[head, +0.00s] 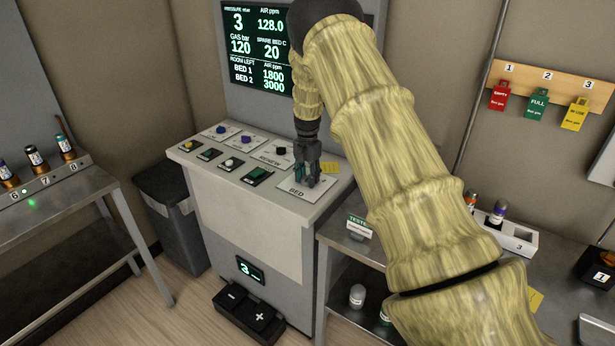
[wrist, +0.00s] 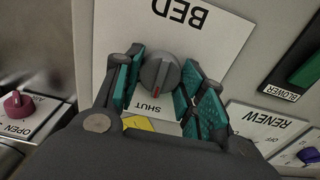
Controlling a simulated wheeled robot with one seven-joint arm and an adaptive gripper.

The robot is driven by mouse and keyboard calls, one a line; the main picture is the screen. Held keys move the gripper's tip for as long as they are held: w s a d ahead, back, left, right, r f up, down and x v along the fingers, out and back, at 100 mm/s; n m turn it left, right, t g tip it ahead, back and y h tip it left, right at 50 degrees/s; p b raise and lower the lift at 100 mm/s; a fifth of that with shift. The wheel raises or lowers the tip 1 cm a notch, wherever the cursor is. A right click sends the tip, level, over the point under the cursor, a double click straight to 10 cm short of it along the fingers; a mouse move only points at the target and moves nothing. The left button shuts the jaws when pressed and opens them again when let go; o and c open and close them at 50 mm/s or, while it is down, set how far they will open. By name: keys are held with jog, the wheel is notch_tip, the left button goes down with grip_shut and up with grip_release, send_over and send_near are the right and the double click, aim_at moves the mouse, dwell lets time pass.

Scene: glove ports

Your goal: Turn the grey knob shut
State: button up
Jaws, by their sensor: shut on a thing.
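The grey knob (wrist: 160,73) stands on a white plate (wrist: 232,30) marked BED and SHUT. A red mark on the knob points roughly toward the word SHUT in the wrist view. My gripper (wrist: 160,85) is shut on the knob, with a teal-padded finger on each side of it. In the head view my gripper (head: 307,172) points down onto the BED plate (head: 302,196) at the right end of the console top. The knob is mostly hidden by the fingers there.
A yellow tag (head: 331,168) lies beside the plate. The RENEW panel (head: 276,155) and the green BLOWER switch (head: 257,176) are close by. A lit display (head: 257,47) stands behind the console (head: 250,215). A metal bench (head: 345,239) is at the right.

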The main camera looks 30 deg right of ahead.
aim_at(307, 177)
jog(key=o, duration=1.1)
jog(key=shift+c, duration=0.2)
notch_tip(307, 177, up, 12)
